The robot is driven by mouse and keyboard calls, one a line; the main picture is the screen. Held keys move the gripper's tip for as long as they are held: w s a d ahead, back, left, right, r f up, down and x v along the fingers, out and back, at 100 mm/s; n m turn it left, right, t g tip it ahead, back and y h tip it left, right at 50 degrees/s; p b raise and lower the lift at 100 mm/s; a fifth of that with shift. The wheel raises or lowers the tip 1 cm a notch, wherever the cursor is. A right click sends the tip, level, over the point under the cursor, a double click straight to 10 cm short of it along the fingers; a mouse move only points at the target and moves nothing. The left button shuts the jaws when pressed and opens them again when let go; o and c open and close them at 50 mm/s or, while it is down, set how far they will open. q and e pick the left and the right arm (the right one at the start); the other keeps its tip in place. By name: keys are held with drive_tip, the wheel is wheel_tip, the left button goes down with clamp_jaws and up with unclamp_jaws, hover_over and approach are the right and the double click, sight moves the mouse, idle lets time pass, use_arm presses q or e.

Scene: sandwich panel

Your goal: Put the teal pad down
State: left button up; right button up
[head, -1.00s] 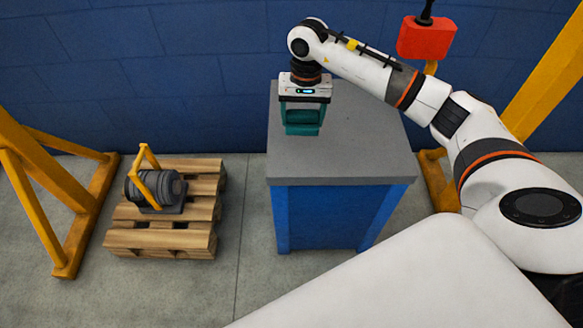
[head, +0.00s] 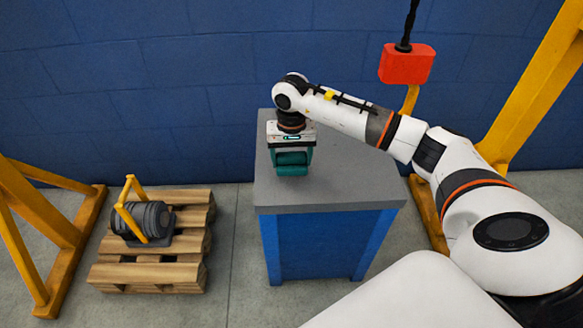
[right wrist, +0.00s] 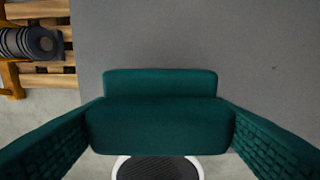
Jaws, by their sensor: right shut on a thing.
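The teal pad (head: 292,158) is a small block held between the teal fingers of my right gripper (head: 291,168). It is over the left part of the grey-topped blue table (head: 345,180), low at the surface. I cannot tell whether it touches the top. In the right wrist view the pad (right wrist: 160,125) shows as a stepped teal block between the two textured fingers, with the grey table top (right wrist: 270,60) behind it. The right gripper is shut on the pad. My left gripper is not in view.
A wooden pallet (head: 150,275) with a dark ribbed motor (head: 150,218) stands on the floor left of the table. Yellow frames stand at left (head: 45,230) and right (head: 530,85). A red box (head: 407,63) hangs at the back right. The table's right part is clear.

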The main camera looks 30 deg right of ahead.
sight(291, 166)
wheel_tip(291, 166, down, 4)
drive_tip(key=shift+r, duration=0.15)
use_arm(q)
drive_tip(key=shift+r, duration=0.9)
use_arm(e)
drive_tip(key=o, duration=0.9)
drive_tip(key=shift+r, duration=0.2)
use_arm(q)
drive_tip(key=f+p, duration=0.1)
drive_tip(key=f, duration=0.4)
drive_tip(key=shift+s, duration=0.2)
use_arm(e)
drive_tip(key=r, duration=1.1)
drive_tip(key=shift+w+d+r, duration=0.1)
drive_tip(key=shift+d+r, duration=0.05)
drive_tip(key=shift+d, duration=0.2)
